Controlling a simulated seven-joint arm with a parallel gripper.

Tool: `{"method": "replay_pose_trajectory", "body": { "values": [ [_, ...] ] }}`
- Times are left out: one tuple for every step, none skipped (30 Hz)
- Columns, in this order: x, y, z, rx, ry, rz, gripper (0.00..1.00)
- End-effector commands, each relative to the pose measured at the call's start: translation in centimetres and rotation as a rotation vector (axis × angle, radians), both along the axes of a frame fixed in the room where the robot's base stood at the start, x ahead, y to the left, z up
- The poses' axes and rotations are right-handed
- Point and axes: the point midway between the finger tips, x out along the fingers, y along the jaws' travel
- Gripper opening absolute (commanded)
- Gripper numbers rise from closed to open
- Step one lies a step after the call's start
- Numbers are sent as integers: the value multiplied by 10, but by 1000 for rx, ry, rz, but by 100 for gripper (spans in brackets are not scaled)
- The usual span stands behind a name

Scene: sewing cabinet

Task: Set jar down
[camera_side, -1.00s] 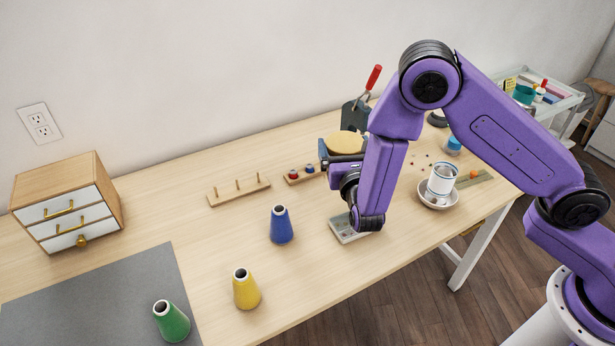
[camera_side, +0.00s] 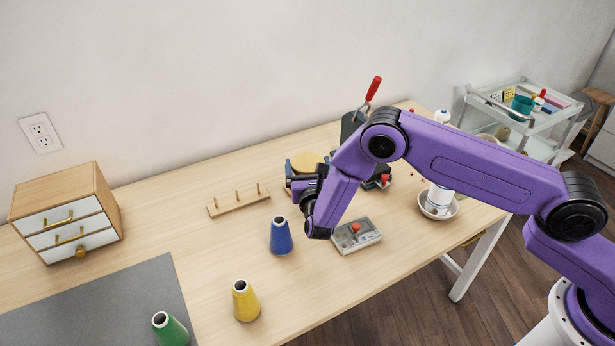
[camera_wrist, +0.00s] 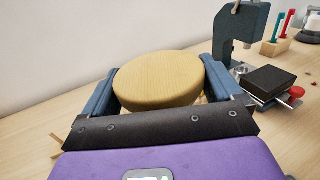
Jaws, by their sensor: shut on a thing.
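The jar shows mainly as its round wooden lid (camera_side: 307,162), and the lid also fills the middle of the wrist view (camera_wrist: 160,80). My gripper (camera_side: 303,172) is shut on the jar, with one blue-grey finger on each side of it in the wrist view (camera_wrist: 165,88). The jar looks upright. Its body below the lid is mostly hidden by the fingers and the dark palm, so I cannot tell whether its base touches the table (camera_side: 200,245).
A wooden peg rack (camera_side: 238,201) stands left of the jar, and a blue cone (camera_side: 281,236) in front. A press with a red handle (camera_side: 373,88) and a black block (camera_wrist: 268,82) stand to the right.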

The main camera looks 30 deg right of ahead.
Motion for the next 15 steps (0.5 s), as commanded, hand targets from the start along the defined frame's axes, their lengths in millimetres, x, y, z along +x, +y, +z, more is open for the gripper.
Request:
{"method": "replay_pose_trajectory", "body": {
  "values": [
    [4, 1, -5, -1, -2, 0, 29],
    [3, 1, -10, -2, 0, 0, 29],
    [3, 1, -16, -2, 0, 0, 29],
    [3, 1, -19, -2, 0, 0, 29],
    [3, 1, -23, -2, 0, 0, 29],
    [3, 1, -26, -2, -1, 0, 29],
    [3, 1, -29, -2, -1, 0, 29],
    [3, 1, -31, -2, -1, 0, 29],
    [3, 1, -32, -1, -2, 0, 29],
    [3, 1, -32, -1, -3, 0, 29],
    [3, 1, -33, 0, -3, 0, 29],
    [3, 1, -33, 0, -3, 0, 29],
    [3, 1, -32, 0, -3, 0, 29],
    [3, 1, -32, 0, -3, 0, 29],
    [3, 1, -32, 0, -3, 0, 29]
  ]
}}
